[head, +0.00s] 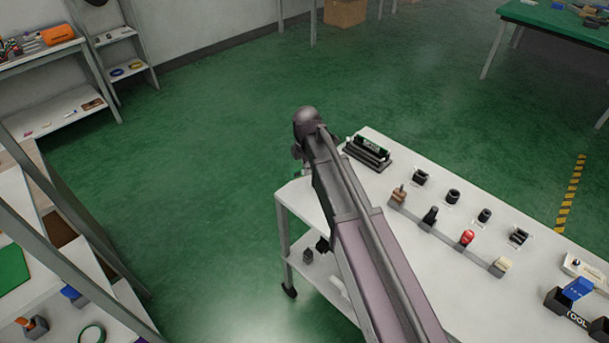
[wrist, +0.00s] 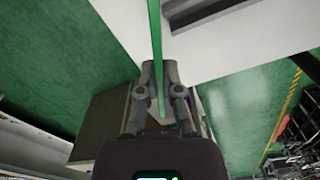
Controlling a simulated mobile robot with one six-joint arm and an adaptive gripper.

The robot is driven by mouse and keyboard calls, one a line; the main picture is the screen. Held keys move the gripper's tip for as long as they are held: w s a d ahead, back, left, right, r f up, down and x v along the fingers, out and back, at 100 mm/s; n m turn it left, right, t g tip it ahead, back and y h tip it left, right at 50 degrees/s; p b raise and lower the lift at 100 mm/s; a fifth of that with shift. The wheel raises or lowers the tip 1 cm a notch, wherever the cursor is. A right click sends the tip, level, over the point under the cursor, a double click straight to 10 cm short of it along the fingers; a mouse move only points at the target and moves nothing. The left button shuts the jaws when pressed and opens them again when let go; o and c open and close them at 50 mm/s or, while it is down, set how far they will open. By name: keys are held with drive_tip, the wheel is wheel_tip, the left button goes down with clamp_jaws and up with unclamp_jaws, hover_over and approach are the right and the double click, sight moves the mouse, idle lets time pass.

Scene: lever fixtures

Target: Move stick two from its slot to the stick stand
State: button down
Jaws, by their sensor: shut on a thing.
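My gripper (wrist: 159,72) is shut on a thin green stick (wrist: 155,30), seen edge-on in the wrist view. The stick passes between the fingertips and runs up past the top of the picture. In the head view my arm hides most of the gripper; a small green bit (head: 297,174) shows beside the table corner, perhaps the held stick. A black holder (head: 368,154) stands at the table's far left end, with a green labelled stick (head: 372,145) upright in it. I cannot tell whether this holder is the slot or the stand.
The white table (head: 452,217) carries several small fixtures, including a red knob (head: 467,237), and a black toolbox (head: 567,306) at the right. A shelf unit (head: 62,215) stands at the left. Green floor lies open between them.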

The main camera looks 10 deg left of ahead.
sight(306, 183)
drive_tip(key=shift+w+a+f, duration=0.1)
drive_tip(key=shift+w+f, duration=0.2)
drive_tip(key=shift+w, duration=0.15)
drive_tip(key=shift+s+f+b, duration=0.1)
drive_tip(key=shift+f+b, duration=1.45)
drive_tip(key=shift+b, duration=0.2)
drive_tip(key=shift+f+b, duration=0.3)
drive_tip(key=shift+b, duration=0.05)
drive_tip(key=c, duration=0.8)
unclamp_jaws()
drive_tip(key=shift+r, duration=0.2)
wheel_tip(306, 183, up, 12)
drive_tip(key=p, duration=1.2)
drive_tip(key=shift+r+p, duration=0.15)
drive_tip(key=shift+p, duration=0.2)
